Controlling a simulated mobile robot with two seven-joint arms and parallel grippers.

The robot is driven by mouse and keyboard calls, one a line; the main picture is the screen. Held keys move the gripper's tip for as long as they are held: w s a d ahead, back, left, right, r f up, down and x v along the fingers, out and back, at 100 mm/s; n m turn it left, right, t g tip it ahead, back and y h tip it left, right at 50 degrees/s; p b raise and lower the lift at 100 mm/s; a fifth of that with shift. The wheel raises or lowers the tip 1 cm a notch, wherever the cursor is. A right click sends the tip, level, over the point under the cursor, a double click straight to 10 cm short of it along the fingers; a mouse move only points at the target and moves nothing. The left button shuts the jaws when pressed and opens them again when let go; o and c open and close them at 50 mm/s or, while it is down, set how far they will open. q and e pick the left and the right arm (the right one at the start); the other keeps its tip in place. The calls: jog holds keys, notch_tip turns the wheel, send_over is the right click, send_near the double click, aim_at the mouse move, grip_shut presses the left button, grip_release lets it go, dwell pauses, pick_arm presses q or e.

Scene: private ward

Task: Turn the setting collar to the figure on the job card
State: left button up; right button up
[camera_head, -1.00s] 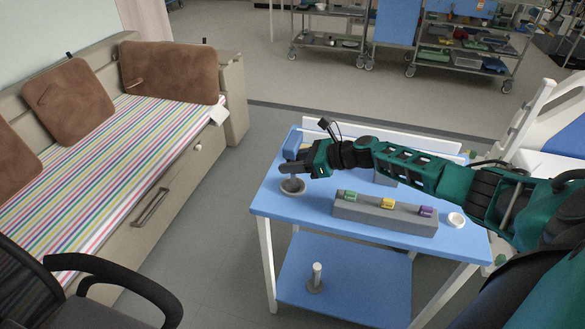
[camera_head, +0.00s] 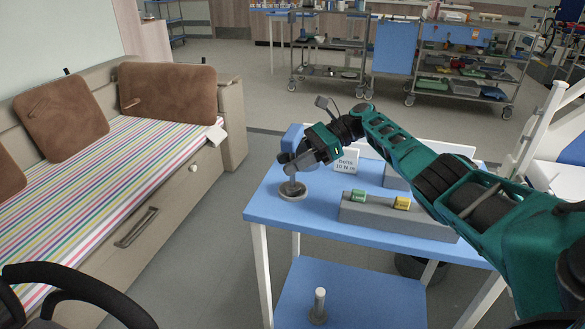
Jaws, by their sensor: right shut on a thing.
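My right gripper (camera_head: 312,151) is over the back left of the blue table, shut on a grey bar-like tool (camera_head: 286,158) held above a round grey stand (camera_head: 292,190). The setting collar cannot be made out clearly; the fingers cover part of the tool. The white job card (camera_head: 346,161) stands just right of the gripper and seems to read "bolts 10 N m", though the figure is small. My left gripper is not in view.
On the blue table (camera_head: 268,207), a grey block (camera_head: 370,216) holds a green piece (camera_head: 358,196) and a yellow piece (camera_head: 403,203). A blue object (camera_head: 291,134) is behind the gripper. A peg on a round base (camera_head: 318,305) stands on the lower shelf.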

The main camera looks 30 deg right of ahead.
dwell(0.4)
jog(key=o, duration=1)
jog(key=shift+b+v, duration=0.9)
jog(key=shift+v, duration=2.85)
jog(key=shift+a, duration=0.1)
